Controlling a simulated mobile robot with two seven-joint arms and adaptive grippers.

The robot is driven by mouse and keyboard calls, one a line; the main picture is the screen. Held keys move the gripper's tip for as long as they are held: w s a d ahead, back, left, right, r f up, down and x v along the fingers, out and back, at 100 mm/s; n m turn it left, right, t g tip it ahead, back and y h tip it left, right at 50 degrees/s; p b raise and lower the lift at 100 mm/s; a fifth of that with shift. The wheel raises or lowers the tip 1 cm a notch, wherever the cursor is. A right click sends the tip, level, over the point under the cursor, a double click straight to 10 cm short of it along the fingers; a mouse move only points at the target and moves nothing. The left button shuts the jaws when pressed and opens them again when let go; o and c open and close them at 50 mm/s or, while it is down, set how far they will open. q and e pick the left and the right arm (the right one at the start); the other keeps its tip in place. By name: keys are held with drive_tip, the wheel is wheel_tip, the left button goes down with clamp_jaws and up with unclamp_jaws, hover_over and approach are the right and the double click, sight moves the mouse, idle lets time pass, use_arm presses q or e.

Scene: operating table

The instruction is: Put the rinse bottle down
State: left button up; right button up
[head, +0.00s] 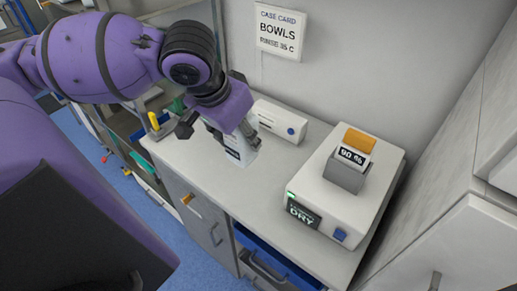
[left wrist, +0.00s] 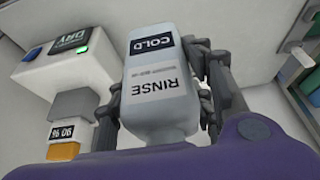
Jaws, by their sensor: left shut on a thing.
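The rinse bottle (head: 234,155) is pale grey-white with dark label patches. In the left wrist view the bottle (left wrist: 158,112) reads RINSE and COLD, upside down in the picture. My left gripper (head: 222,128) is shut on the bottle, with its dark fingers on both sides of it in the left wrist view. The bottle is at the counter (head: 210,183), roughly upright. I cannot tell whether its base touches the surface. The gripper and wrist hide its upper part in the head view. My right gripper is not in view.
A white box (head: 279,121) with a blue dot stands behind the bottle by the wall. A white DRY machine (head: 330,200) with a grey holder and a 90 % card stands to the right. The counter between is clear. A wall card (head: 279,33) reads BOWLS, RINSE 35 C.

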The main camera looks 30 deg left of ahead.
use_arm(q)
drive_tip(key=w+a+f+b, duration=0.1)
drive_tip(key=w+a+f, duration=0.1)
drive_tip(key=w+f, duration=0.2)
drive_tip(key=w+a+f+b, duration=0.1)
drive_tip(key=w+f, duration=0.3)
drive_tip(key=w+a+f+b, duration=0.1)
drive_tip(key=w+a+f, duration=0.1)
drive_tip(key=w+f, duration=0.2)
drive_tip(key=shift+a+f, duration=0.15)
drive_tip(key=shift+a, duration=0.15)
drive_tip(key=shift+f, duration=0.2)
drive_tip(key=shift+r, duration=0.1)
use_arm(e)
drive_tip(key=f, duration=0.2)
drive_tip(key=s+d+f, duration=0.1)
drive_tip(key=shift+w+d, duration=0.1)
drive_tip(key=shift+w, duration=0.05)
use_arm(q)
drive_tip(key=o, duration=1.7)
drive_tip(key=shift+s+f, duration=0.1)
drive_tip(key=shift+f, duration=0.15)
drive_tip(key=shift+r, duration=0.1)
